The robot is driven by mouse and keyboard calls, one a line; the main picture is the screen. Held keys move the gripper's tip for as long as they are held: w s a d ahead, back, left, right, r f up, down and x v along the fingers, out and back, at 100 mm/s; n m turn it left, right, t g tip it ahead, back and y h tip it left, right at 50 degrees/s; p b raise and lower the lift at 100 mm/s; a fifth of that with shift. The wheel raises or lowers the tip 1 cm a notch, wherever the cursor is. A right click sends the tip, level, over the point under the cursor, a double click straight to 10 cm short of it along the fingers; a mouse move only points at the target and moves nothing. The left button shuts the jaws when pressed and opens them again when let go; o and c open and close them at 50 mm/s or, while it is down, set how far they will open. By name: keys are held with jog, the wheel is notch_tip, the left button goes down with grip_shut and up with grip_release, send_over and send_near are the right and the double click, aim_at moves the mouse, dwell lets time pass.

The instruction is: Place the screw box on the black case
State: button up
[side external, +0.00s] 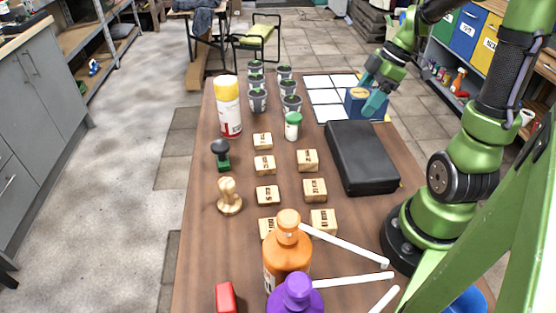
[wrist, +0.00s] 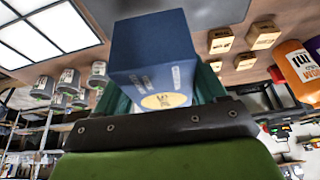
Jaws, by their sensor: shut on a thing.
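The screw box is a small blue box (side external: 357,105) with a yellow label, at the far end of the table in the side view. My gripper (side external: 374,94) is shut on it. In the wrist view the blue box (wrist: 155,50) fills the middle between the teal fingers, its labelled end toward the camera. The black case (side external: 361,158) lies flat and closed on the right of the table, its top bare. The box is just beyond the case's far edge, not over its middle. Its exact height above the table is hard to tell.
A grid of white panels (side external: 327,97) lies beside the box. Several small pots (side external: 258,100), a spray can (side external: 229,106) and a green-capped bottle (side external: 293,126) stand left. Several wooden blocks (side external: 307,160) lie left of the case. An orange bottle (side external: 287,255) stands near the front.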

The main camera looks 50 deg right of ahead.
jog(key=shift+f, duration=4)
jog(key=o, duration=1.3)
jog(key=shift+f, duration=0.1)
